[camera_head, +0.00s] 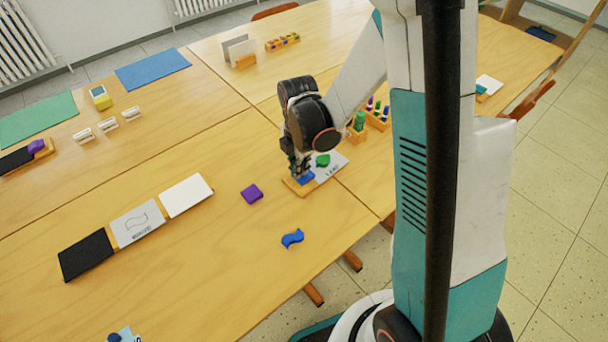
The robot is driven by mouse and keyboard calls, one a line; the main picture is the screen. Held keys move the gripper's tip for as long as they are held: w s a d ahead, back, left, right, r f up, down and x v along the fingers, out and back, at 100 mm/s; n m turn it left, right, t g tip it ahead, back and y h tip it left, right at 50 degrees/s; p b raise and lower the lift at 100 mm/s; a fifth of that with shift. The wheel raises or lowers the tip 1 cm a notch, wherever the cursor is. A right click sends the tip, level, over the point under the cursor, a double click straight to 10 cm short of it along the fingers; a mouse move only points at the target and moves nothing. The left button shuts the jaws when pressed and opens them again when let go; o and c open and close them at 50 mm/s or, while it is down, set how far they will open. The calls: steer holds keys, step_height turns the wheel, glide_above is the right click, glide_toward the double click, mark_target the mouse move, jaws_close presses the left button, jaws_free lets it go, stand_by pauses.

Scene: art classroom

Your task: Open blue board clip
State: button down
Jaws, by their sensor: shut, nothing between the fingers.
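The blue board clip (306,179) sits at the left end of a small wooden board (299,191) that bears a white card (332,174) with a green shape on it. My gripper (301,174) points down right at the blue clip, with its fingers close together. Whether the fingers touch the clip cannot be told from here. The gripper hides part of the clip, so whether the clip is open or shut is unclear.
A purple block (252,194) and a blue wavy piece (292,238) lie on the table left and in front of the board. A wooden rack with coloured pegs (376,115) stands behind it. Black, printed and white cards (136,222) lie at the left.

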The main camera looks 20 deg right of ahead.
steer(key=shift+f+b, duration=0.7)
steer(key=shift+f, duration=0.2)
stand_by(0.4)
steer(key=shift+r, duration=0.15)
steer(key=shift+r+p, duration=2.4)
steer(key=shift+r, duration=1)
steer(key=s+r+m+t, duration=0.3)
steer(key=s+r+m, duration=0.4)
steer(key=r+m, duration=0.3)
steer(key=s+r+m+t, duration=0.4)
steer(key=s+r+m, duration=0.4)
steer(key=r+m, duration=0.2)
steer(key=shift+r+m, duration=0.25)
steer(key=shift+m, duration=0.55)
